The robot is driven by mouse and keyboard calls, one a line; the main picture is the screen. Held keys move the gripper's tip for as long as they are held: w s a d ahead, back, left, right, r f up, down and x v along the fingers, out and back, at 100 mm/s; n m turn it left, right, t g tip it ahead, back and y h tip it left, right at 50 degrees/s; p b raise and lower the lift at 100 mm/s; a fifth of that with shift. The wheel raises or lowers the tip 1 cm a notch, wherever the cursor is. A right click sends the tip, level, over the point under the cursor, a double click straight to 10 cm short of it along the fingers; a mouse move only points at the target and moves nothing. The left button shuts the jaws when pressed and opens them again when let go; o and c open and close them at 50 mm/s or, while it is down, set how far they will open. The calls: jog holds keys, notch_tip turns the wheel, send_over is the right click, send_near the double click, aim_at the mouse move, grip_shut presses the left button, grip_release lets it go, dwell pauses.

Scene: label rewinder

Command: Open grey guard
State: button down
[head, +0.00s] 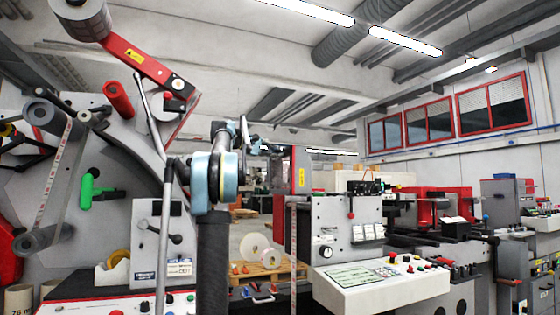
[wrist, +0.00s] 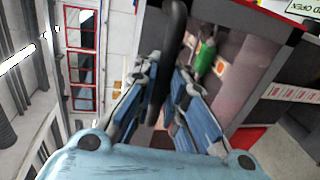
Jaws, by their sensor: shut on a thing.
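In the wrist view my gripper (wrist: 165,98) has its blue-and-grey fingers on either side of a dark bar (wrist: 168,50), which appears to be the guard's handle. The fingers are closed on the bar, which runs up out of the top of the picture. The fingertips and the gripped bar are hard to make out there. I cannot tell from these views how far the grey guard is swung.
A red arm (head: 140,65) with rollers is above. A control console (head: 375,285) stands right. A pallet with rolls (head: 262,262) is behind.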

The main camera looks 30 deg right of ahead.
jog(key=shift+d+r, duration=0.65)
jog(key=shift+d, duration=0.25)
jog(key=c, duration=1.7)
grip_release()
jog(key=shift+s, duration=0.1)
jog(key=shift+a, duration=0.15)
jog(key=v, duration=1.2)
jog(key=shift+f, duration=0.1)
